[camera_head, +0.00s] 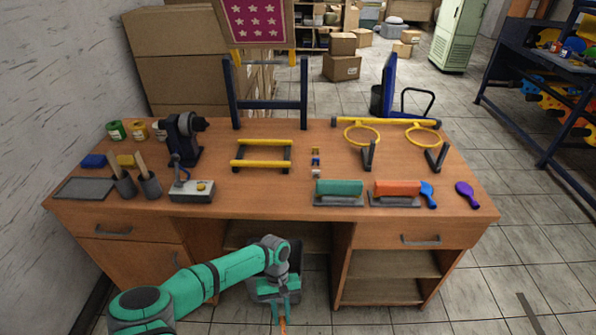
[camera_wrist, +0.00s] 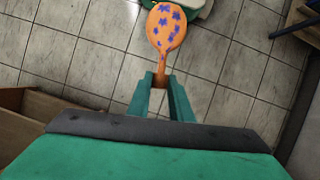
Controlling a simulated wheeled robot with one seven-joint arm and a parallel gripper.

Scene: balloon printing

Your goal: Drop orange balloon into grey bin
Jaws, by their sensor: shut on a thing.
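My gripper (camera_head: 283,308) is low in front of the desk's open middle, at the bottom of the head view. It is shut on the narrow neck of the orange balloon (camera_wrist: 166,28), which has purple flower prints. In the wrist view the balloon stands out beyond the fingertips (camera_wrist: 161,80), over the tiled floor. In the head view only a small orange bit of the balloon (camera_head: 283,325) shows below the fingers. A dark grey box-like shape (camera_head: 295,256) is behind my wrist, mostly hidden; I cannot tell for sure that it is the grey bin.
The wooden desk (camera_head: 235,203) carries printing frames, a green-handled tool (camera_head: 339,188), an orange-handled tool (camera_head: 397,188) and a purple paddle (camera_head: 467,194). Cardboard boxes stand behind it. Open tiled floor (camera_head: 530,260) lies to the right.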

